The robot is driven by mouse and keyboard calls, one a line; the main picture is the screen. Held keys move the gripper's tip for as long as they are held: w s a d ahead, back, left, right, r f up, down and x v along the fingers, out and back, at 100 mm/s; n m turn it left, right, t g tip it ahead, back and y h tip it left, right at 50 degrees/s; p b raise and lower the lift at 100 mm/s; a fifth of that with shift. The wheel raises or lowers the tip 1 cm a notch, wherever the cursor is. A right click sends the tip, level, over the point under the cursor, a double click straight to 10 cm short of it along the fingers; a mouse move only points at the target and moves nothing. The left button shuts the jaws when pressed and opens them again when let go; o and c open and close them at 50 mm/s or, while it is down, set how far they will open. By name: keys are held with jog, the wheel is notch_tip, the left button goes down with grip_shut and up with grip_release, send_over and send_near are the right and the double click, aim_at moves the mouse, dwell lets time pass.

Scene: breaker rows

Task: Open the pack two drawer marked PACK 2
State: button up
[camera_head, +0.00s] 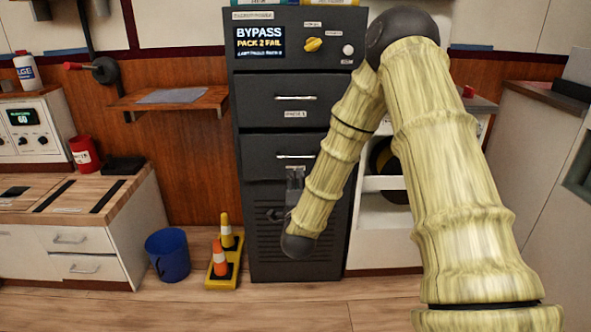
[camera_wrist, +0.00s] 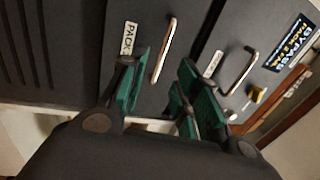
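The dark cabinet (camera_head: 245,220) stands ahead with two drawers, both closed. The lower drawer has a bar handle (camera_head: 296,156), seen in the wrist view as a metal handle (camera_wrist: 164,52). Beside it a label (camera_wrist: 128,40) reads "PACK"; its number is hidden behind a finger. The upper drawer handle (camera_head: 296,97) has a label (camera_head: 295,114) too small to read surely. My gripper (camera_wrist: 163,68) is open, its green-padded fingers on either side of the lower handle in the picture. I cannot tell whether they touch it. In the head view my arm partly covers the gripper (camera_head: 294,180).
The cabinet's display (camera_head: 261,40) reads "BYPASS PACK 2 FAIL", with a yellow knob (camera_head: 313,44) beside it. A blue bucket (camera_head: 168,255) and a yellow stand with cones (camera_head: 224,265) sit on the floor at left. A wooden shelf (camera_head: 172,101) juts out left of the cabinet.

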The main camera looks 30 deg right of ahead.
aim_at(295, 157)
jog(key=b+x, duration=0.1)
jog(key=x, duration=0.4)
jog(key=b+x, duration=0.1)
jog(key=x, duration=0.5)
jog(key=shift+s+d+r, duration=0.1)
jog(key=shift+d+r, duration=0.1)
jog(key=shift+r, duration=0.05)
jog(key=shift+c, duration=0.4)
grip_shut()
